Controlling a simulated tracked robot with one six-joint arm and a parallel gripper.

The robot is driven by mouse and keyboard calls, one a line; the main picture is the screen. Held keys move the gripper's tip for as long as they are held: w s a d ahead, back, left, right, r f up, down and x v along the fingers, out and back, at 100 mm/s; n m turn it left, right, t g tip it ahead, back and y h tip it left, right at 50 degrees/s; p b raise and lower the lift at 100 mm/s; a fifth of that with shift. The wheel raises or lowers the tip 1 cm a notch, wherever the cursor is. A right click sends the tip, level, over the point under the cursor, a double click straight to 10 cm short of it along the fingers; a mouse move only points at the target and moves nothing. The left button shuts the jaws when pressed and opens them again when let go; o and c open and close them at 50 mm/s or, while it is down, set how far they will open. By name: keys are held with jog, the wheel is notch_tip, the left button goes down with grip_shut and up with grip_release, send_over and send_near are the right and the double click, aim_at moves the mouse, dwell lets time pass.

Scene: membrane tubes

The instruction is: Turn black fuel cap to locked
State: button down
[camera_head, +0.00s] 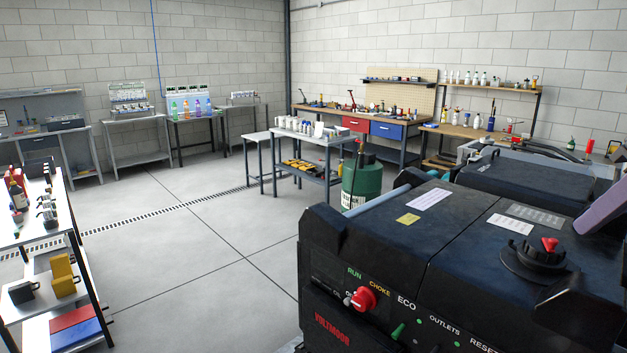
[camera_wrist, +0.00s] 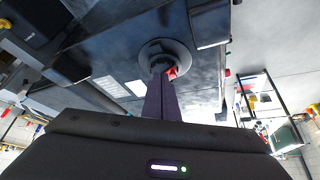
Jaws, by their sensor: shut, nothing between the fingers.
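The black fuel cap (camera_head: 535,257) sits in a round black collar on top of the dark generator (camera_head: 470,230), at the right of the head view. A red pointer (camera_head: 549,244) stands on the cap. In the wrist view the cap's round collar (camera_wrist: 165,48) shows at upper middle, with the red pointer (camera_wrist: 172,73) beside the fingertips. My gripper (camera_wrist: 160,74) is shut and empty, its purple fingers reaching toward the cap and hiding part of it. In the head view a purple finger (camera_head: 584,228) shows right of the cap, above the generator top. I cannot tell whether it touches the cap.
The generator's front panel has a red knob (camera_head: 363,299) and green switches. Pale labels (camera_head: 429,199) lie on its top. A dark raised bracket (camera_head: 575,300) stands near the cap.

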aim_at(557, 268)
jog(key=shift+f, duration=2.75)
jog(key=shift+w, duration=0.15)
jog(key=shift+a, duration=1)
jog(key=shift+s, duration=0.45)
jog(key=shift+r, duration=0.15)
notch_tip(557, 268, up, 6)
jog(key=shift+f, duration=0.1)
